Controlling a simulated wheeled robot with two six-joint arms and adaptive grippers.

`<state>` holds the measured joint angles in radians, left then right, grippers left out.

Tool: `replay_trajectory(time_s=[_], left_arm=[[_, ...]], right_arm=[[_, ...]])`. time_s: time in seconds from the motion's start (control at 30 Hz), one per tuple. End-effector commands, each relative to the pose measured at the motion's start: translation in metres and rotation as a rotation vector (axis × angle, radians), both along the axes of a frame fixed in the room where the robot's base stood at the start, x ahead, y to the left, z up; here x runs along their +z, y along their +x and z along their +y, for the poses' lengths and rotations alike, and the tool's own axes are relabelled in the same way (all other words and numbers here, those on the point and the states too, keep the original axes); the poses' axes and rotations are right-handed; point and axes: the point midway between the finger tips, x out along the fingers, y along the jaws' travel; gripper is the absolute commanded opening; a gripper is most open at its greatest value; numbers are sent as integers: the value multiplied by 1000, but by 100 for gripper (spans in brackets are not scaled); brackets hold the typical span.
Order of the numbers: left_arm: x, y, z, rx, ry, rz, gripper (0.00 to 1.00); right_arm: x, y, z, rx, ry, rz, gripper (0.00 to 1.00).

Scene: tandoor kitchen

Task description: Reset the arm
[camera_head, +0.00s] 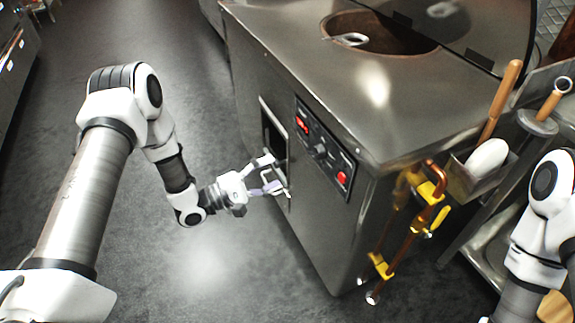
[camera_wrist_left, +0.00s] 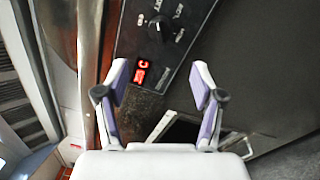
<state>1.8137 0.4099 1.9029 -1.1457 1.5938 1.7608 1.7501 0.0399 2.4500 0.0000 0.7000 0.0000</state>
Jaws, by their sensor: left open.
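My left arm comes in from the left in the head view. Its gripper (camera_head: 274,183) is at the front of the steel tandoor cabinet (camera_head: 385,120), beside the dark opening below and left of the control panel. In the left wrist view the two fingers of the left gripper (camera_wrist_left: 160,88) stand apart with nothing between them. The control panel (camera_wrist_left: 165,35) with a red display and a black knob lies beyond them. My right arm shows at the right edge of the head view; its gripper is out of view.
The control panel (camera_head: 323,150) has a red display and a red button. Copper pipes with yellow valves (camera_head: 430,195) stick out at the cabinet's right side. A holder (camera_head: 480,175) with wooden-handled tools is farther right. The floor (camera_head: 190,265) left of the cabinet is clear.

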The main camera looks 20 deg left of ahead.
Motion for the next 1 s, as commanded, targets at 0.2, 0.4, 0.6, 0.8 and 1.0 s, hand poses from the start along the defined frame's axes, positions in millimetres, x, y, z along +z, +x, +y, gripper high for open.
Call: replay_trajectory(time_s=[0.2,0.4,0.6,0.8,1.0], left_arm=[[0,-3,2,-2,0,-1,68],[0,-3,2,-1,1,-1,68],[12,-5,-5,-17,4,6,68],[1,-57,-65,0,234,258,68],[-74,-178,-34,-134,1045,475,68]], right_arm=[[0,0,0,0,0,0,0],[0,0,0,0,0,0,0],[15,0,0,0,0,0,0],[75,1,0,0,0,-1,0],[95,0,0,0,0,0,0]])
